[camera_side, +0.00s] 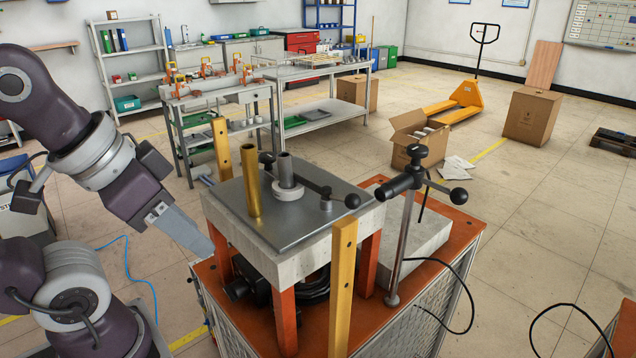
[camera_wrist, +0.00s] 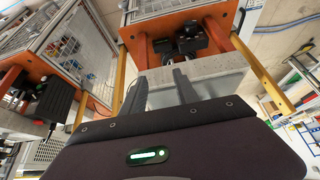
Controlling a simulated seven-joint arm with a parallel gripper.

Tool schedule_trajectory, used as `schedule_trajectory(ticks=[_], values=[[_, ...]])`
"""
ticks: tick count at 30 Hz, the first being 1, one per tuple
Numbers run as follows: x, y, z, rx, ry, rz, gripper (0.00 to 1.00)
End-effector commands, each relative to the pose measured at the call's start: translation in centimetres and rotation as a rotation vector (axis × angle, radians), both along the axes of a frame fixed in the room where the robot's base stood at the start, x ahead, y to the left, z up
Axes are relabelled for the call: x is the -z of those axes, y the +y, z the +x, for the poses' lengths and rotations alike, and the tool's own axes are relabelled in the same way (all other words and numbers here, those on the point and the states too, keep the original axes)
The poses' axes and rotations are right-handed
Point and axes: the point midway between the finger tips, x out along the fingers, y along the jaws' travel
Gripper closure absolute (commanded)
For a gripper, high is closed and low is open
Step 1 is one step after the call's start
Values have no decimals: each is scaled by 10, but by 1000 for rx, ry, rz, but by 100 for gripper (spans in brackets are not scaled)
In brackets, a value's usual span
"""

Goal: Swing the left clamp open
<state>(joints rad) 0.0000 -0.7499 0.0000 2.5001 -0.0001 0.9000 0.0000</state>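Two dark clamps stand at the heater. The clamps cannot be made out there.
A brass tube (camera_side: 251,181) stands upright on the plate. Yellow posts rise at the slab's back left (camera_side: 222,150) and front (camera_side: 343,290). Orange legs (camera_side: 285,322) carry the slab above the orange heater top (camera_side: 440,262). A black cable (camera_side: 470,300) hangs at the right.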

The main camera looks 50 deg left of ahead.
Motion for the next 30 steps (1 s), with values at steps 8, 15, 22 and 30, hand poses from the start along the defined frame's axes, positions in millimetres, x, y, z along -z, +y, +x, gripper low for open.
schedule_trajectory(ticks=[8,15,22,30], values=[[-55,-13,66,54,47,-1,100],[-99,-49,173,131,116,7,100],[-103,-67,211,158,141,12,100],[-103,-67,212,159,140,11,100]])
